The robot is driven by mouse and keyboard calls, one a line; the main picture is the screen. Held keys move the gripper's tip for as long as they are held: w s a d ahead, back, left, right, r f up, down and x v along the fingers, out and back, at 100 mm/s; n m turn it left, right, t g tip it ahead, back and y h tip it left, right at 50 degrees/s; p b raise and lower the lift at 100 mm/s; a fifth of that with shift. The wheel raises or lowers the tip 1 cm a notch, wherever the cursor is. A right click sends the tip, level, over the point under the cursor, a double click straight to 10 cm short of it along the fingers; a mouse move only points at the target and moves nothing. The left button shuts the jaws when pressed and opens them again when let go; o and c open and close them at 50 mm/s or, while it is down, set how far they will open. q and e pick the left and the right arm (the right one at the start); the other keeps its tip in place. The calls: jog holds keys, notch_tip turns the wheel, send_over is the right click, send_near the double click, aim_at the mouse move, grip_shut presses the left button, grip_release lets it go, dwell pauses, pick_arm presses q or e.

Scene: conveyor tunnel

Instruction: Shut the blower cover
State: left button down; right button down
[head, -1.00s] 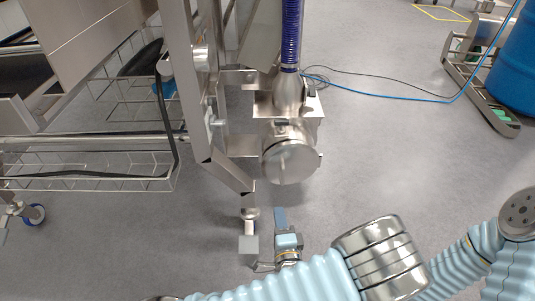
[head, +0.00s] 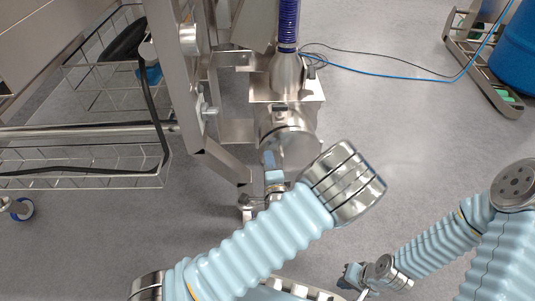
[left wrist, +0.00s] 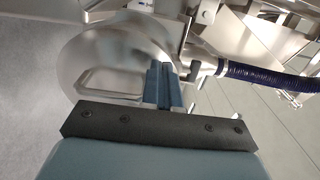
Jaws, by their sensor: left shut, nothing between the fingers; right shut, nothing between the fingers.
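The blower (head: 288,88) is a shiny metal unit with a blue hose on top. Its round metal cover (head: 299,149) faces me at the lower front, and its lower part is partly hidden by my left arm. I cannot tell whether a gap is left behind it. My left gripper (head: 269,160) is shut and empty, with blue fingertips at the cover's lower left. In the left wrist view the shut fingers (left wrist: 163,84) overlap the pale disc of the cover (left wrist: 95,55); contact is unclear. My right gripper (head: 348,276) is shut and empty, low in the head view, away from the blower.
A metal frame post (head: 181,70) stands just left of the blower. A wire basket (head: 100,160) is further left. The floor (head: 420,150) right of the blower is clear.

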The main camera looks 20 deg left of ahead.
aim_at(265, 146)
pick_arm(q)
jog(key=shift+x, duration=1.45)
jog(key=shift+w, duration=0.1)
jog(key=shift+w+a, duration=0.45)
jog(key=shift+w, duration=0.05)
